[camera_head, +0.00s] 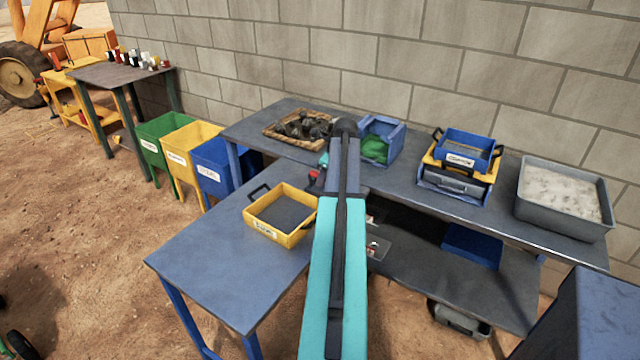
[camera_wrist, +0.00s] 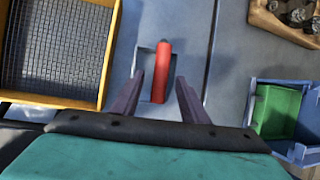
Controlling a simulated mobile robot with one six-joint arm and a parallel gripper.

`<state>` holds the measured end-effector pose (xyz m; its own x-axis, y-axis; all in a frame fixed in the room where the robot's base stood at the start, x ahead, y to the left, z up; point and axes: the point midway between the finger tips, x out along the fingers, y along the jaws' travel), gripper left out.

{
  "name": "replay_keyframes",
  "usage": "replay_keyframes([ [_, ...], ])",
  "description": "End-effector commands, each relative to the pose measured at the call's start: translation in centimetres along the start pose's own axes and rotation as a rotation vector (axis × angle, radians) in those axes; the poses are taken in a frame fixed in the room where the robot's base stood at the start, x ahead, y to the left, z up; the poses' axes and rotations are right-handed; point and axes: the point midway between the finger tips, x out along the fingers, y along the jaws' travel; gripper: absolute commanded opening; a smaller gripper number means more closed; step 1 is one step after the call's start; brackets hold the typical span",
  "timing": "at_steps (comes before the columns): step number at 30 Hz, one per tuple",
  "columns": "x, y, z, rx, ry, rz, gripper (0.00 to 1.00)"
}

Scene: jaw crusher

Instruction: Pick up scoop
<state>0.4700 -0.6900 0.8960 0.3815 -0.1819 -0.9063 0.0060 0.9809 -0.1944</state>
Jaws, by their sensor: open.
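The scoop shows in the wrist view as a red handle (camera_wrist: 163,62) that runs up and down in the picture over a grey-blue part on the blue-grey table. My gripper (camera_wrist: 160,80) is open, with one dark finger on each side of the red handle. I see a gap between the handle and each finger; I cannot tell the height of the fingers over it. In the head view a small red part (camera_head: 314,175), which seems to be the handle, shows left of my arm; my arm hides most of this area and the fingers.
A yellow sieve (camera_head: 261,228) lies left of the handle. A wooden tray of rocks (camera_head: 272,133) and a blue box (camera_head: 394,147) with a green inside stand behind. Stacked sieves (camera_head: 455,160) and a grey sand tub (camera_head: 565,221) are on the right. The front left tabletop (camera_head: 215,270) is clear.

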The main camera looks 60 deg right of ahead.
Motion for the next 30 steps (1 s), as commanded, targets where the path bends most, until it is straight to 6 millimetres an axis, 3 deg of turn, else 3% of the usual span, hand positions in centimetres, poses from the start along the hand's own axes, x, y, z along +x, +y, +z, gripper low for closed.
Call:
replay_keyframes([
  [7, 1.9, 0.0, 0.0, 0.0, 0.0, 0.0, 0.4],
  [25, 2.1, -0.1, -0.1, 0.001, 0.0, -0.001, 0.4],
  [30, 2.1, -0.1, -0.1, 0.001, 0.0, -0.001, 0.12],
])
